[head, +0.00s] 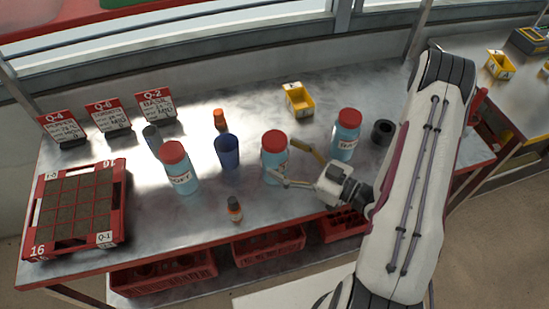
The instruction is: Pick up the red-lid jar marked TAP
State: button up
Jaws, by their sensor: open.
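Three pale blue jars with red lids stand upright on the metal bench. The left jar (180,178) has a white label whose letters seem to end in "FT". The middle jar (273,146) has its label mostly hidden by a finger of my gripper. The right jar (346,128) has a label that seems to start with "SE". I cannot read TAP on any of them. My gripper (284,159) is open beside the middle jar, with one finger across its front and the other at its right rear. I cannot tell whether they touch it.
A red seed tray (38,218), a yellow bin (299,100) and a black cylinder (382,132) also stand on the bench.

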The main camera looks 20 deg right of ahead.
aim_at(274, 153)
jog(key=shift+x, duration=1.9)
jog(key=shift+f, duration=0.15)
jog(key=c, duration=1.7)
